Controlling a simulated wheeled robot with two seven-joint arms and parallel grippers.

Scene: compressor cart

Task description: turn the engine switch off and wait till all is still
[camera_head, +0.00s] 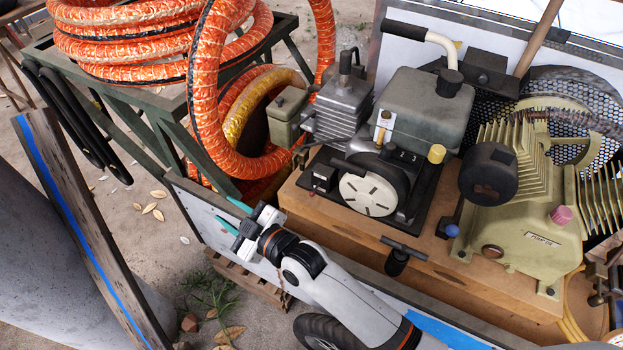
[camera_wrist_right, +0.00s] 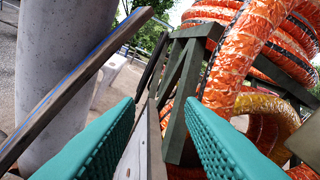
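The small engine (camera_head: 385,150) sits on the cart's wooden deck, with a grey tank on top and a round white slotted starter cover (camera_head: 370,192). A small black box (camera_head: 321,178) with pale marks sits at its left front; it may hold the engine switch, but its setting is too small to read. My right gripper (camera_head: 233,215) is left of and below this box, apart from it, over the cart's front side panel. Its teal fingers stand apart with nothing between them, also in the right wrist view (camera_wrist_right: 161,103). My left gripper is not in view.
The beige finned compressor (camera_head: 530,215) and its mesh-guarded wheel stand on the right of the deck. A black T-handle (camera_head: 402,250) sticks out in front. Orange hoses (camera_head: 130,40) lie on a green stand at left. A plank with a blue stripe (camera_head: 75,215) leans by a grey pillar.

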